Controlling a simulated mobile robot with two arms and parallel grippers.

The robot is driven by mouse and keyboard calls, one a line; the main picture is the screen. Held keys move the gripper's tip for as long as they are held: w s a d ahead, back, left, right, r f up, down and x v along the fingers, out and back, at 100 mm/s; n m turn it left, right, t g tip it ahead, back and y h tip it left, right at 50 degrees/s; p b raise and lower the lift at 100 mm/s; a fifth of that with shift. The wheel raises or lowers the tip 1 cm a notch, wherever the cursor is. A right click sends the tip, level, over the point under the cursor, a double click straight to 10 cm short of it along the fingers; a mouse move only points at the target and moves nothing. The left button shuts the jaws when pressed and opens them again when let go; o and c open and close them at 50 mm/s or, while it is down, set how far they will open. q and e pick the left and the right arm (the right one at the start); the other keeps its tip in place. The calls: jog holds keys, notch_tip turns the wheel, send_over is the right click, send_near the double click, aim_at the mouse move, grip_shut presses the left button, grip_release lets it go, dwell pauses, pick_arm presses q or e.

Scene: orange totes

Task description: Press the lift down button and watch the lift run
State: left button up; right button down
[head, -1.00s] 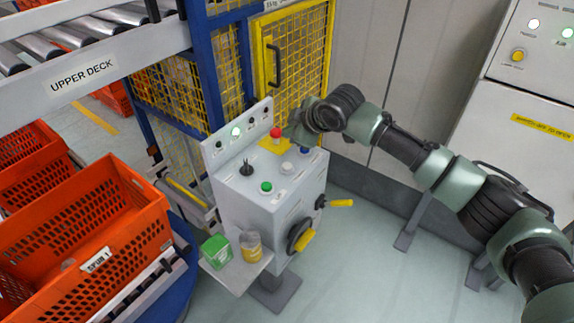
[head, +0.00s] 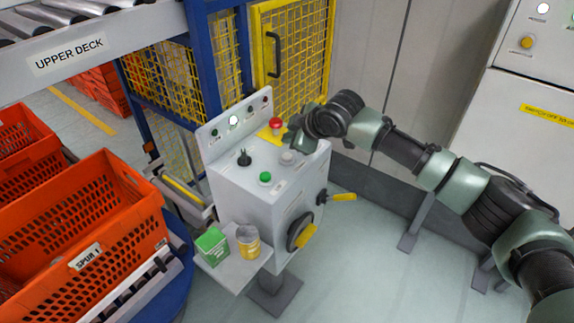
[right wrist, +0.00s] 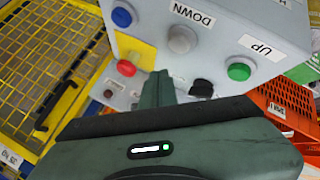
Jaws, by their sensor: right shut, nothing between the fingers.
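A grey control box (head: 235,190) stands on a pedestal in the middle of the head view. In the right wrist view, a pale grey round button (right wrist: 183,39) sits beside the DOWN label (right wrist: 193,15). It also shows in the head view (head: 288,157). The green button (right wrist: 239,69) sits by the UP label (right wrist: 262,46). My right gripper (right wrist: 165,85) is shut and empty, its fingers over the panel between the red mushroom button (right wrist: 126,68) and the grey button. I cannot tell whether it touches anything. My left gripper is out of view.
A blue button (right wrist: 122,17) is beside the red one. A black switch (head: 244,158) stands up from the panel. A green box (head: 212,246) and a yellow tin (head: 248,241) rest on the side shelf. Orange totes (head: 90,225) and a yellow mesh gate (head: 295,60) stand close by.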

aim_at(290, 157)
jog(key=shift+f, duration=1.3)
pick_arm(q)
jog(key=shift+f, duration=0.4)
pick_arm(e)
jog(key=shift+f, duration=0.15)
dwell(0.5)
jog(key=shift+f, duration=0.25)
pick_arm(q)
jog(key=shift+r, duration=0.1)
